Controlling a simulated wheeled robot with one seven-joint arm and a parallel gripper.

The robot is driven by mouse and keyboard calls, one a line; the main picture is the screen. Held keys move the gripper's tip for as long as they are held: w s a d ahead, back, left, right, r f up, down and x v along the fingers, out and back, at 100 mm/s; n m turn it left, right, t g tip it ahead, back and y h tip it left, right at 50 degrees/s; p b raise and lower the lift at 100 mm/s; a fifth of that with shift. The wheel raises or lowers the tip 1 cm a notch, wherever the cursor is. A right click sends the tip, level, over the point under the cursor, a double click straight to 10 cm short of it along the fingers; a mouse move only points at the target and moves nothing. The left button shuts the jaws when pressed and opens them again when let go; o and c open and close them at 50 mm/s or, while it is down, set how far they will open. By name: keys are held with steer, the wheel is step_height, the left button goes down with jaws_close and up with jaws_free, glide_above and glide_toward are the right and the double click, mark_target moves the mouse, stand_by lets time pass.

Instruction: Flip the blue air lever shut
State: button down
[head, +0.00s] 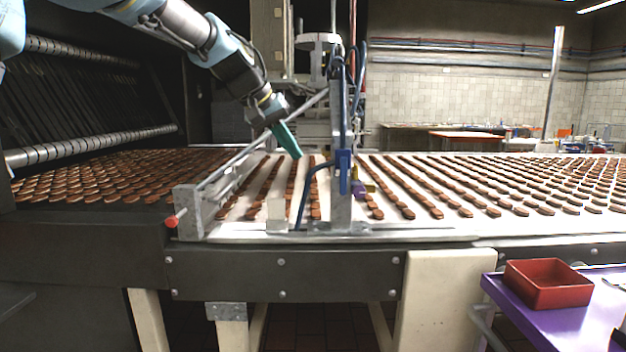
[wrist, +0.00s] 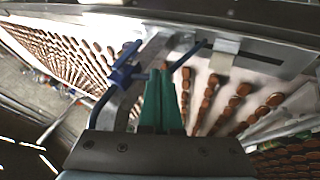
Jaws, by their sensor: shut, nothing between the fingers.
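The blue air lever (head: 344,172) is on the grey upright post (head: 341,120) above the conveyor. In the head view its blue handle stands upright along the post. In the wrist view a blue handle with a crosspiece (wrist: 124,64) lies left of my fingertips, with blue hose near it. My gripper (head: 297,155) has green fingers, shut and empty. They point down and right, left of the post, apart from the lever in the head view. The shut fingers also show in the wrist view (wrist: 161,75).
Rows of brown biscuits (head: 437,185) cover the pale conveyor belt (head: 355,215). A slanted metal bar (head: 262,138) runs behind my fingers to a bracket with a red knob (head: 171,221). A red bin (head: 547,287) stands on a purple surface (head: 575,325) at the right front.

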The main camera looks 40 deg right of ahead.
mark_target(343, 176)
steer(key=shift+f, duration=0.1)
steer(key=s+d+f+p, duration=0.2)
steer(key=d+f+p, duration=0.2)
steer(key=d+f, duration=0.4)
steer(key=shift+s+d, duration=0.3)
steer(key=shift+d, duration=0.25)
steer(key=shift+f, duration=0.1)
